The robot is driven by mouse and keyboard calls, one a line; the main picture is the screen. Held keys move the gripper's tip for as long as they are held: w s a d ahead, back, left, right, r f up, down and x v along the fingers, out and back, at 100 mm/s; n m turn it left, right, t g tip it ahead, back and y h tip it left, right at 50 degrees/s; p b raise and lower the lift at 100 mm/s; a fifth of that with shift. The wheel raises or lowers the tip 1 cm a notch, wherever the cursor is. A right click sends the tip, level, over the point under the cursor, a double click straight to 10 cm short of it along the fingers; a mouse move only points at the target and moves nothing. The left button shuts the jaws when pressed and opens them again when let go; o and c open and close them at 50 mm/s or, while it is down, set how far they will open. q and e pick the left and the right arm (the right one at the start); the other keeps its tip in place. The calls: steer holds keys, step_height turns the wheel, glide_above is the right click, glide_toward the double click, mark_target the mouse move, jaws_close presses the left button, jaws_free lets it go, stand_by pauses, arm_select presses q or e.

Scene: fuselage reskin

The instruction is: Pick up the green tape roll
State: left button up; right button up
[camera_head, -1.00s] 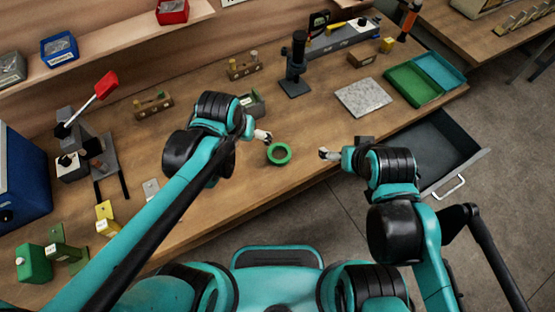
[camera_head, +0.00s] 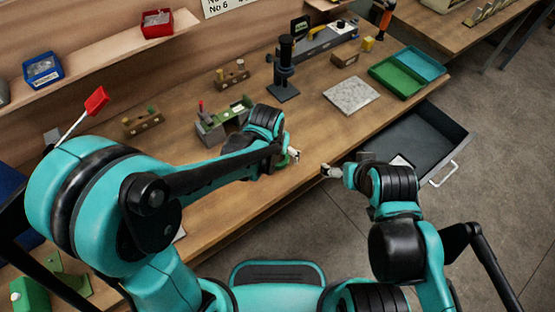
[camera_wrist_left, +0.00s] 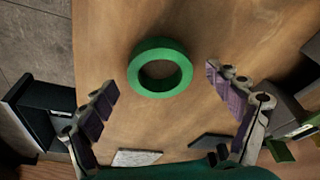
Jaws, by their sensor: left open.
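The green tape roll (camera_wrist_left: 160,90) is a ring lying flat on the wooden workbench in the left wrist view. It sits ahead of and between the spread fingers of my left gripper (camera_wrist_left: 160,79), apart from both. In the head view my left gripper (camera_head: 293,155) is low near the bench's front edge, and its arm hides the roll. My left gripper is open and empty. My right gripper (camera_head: 329,171) is just beyond the bench's front edge, too small to tell its state.
A grey stone plate (camera_head: 351,95), a black stand (camera_head: 285,75) and green and blue trays (camera_head: 396,77) are farther along the bench. A grey-and-green fixture (camera_head: 222,122) stands behind my left arm. An open drawer (camera_head: 440,140) juts out at the right.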

arm_select(q)
steer(key=shift+c, duration=0.3)
steer(key=c, duration=1.2)
